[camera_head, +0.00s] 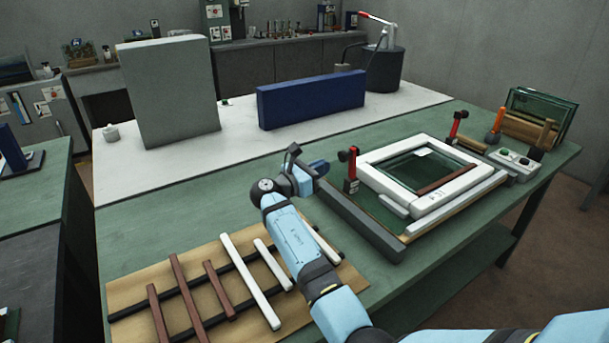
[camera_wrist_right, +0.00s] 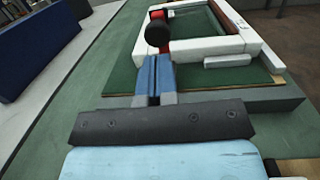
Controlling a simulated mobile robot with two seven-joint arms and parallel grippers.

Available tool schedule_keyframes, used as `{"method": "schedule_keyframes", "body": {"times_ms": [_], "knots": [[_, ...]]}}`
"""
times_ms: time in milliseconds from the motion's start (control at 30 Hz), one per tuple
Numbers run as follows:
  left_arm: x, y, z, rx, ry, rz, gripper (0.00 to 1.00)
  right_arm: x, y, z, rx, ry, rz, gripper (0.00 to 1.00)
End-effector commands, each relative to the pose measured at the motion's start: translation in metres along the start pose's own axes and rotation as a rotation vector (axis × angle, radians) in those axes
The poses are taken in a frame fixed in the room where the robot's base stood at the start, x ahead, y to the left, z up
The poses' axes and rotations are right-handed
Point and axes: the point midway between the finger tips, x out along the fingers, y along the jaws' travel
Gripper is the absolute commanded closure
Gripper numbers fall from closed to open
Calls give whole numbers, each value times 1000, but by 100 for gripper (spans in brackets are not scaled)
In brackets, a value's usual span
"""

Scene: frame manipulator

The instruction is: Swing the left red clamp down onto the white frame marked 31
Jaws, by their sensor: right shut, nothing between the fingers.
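In the right wrist view the clamp's black knob (camera_wrist_right: 158,33) is just beyond the fingertips. The white frame lies flat on a green board, with faint marking on its near side. My right gripper (camera_head: 319,167) is just left of the clamp, its blue fingers together and empty; the closed fingers also show in the right wrist view (camera_wrist_right: 155,75). A small gap to the clamp seems to remain. My left gripper is not visible.
A second red clamp (camera_head: 457,128) stands upright at the frame's far side. A grey bar (camera_head: 360,222) edges the board's left side. A rack of white and brown strips (camera_head: 188,303) lies at front left. A control box (camera_head: 515,163) is at right. The green table (camera_head: 230,205) is clear behind my arm.

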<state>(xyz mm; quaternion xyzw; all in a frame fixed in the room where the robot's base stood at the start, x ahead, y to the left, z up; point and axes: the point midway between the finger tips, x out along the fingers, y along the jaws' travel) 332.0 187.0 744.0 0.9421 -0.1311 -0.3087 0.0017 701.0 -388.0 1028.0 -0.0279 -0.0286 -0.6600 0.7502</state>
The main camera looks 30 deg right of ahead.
Motion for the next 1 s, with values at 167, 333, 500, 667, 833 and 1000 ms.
{"method": "schedule_keyframes", "body": {"times_ms": [167, 333, 500, 667, 833, 1000], "knots": [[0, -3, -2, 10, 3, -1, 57, 30, 0, 0, 0, 0, -1, 100], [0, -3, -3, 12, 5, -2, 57, 44, 0, 0, 0, 0, 0, 100], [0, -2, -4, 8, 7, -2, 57, 47, 0, 0, -1, 0, 0, 100], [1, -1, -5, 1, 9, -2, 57, 47, 0, 0, -1, 0, 0, 100], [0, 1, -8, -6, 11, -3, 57, 47, 0, 1, 0, 7, 0, 100], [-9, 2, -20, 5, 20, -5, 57, 51, 2, 8, 1, 48, -1, 100]]}}
